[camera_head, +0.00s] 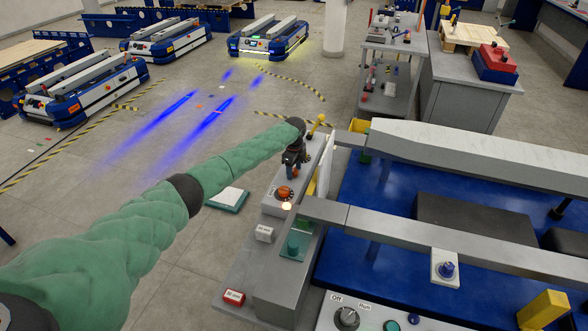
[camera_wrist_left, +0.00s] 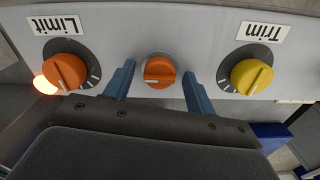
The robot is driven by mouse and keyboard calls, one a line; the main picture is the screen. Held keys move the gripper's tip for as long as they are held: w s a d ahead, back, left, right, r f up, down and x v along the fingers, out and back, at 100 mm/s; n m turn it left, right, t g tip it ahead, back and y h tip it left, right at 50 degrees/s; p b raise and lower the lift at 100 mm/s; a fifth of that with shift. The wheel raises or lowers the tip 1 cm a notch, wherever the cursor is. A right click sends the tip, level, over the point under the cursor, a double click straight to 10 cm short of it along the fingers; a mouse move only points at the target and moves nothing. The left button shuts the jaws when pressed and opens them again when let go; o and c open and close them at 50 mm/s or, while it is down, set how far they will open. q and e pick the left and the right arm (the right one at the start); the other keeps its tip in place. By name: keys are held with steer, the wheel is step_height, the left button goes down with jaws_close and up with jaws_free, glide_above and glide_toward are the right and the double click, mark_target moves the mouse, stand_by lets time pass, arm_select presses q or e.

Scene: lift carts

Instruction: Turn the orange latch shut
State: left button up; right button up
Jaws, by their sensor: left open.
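The orange latch (camera_wrist_left: 159,71) is a round knob with a raised bar, on a pale ring on the grey panel (camera_wrist_left: 115,35). Its bar lies about level across the wrist picture. My left gripper (camera_wrist_left: 158,78) is open, with one blue finger on each side of the latch. Gaps show between the fingers and the latch. In the head view my left gripper (camera_head: 295,156) is at the panel on the narrow grey console and mostly hides the latch. My right gripper is not in view.
An orange "Limit" dial (camera_wrist_left: 65,71) with a glowing lamp (camera_wrist_left: 45,85) sits left of the latch in the wrist view. A yellow "Trim" dial (camera_wrist_left: 251,76) sits right. A blue-based bench (camera_head: 375,200) stands right of the console. Open floor (camera_head: 180,240) lies left.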

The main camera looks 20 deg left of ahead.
arm_select(q)
steer(key=c, duration=1)
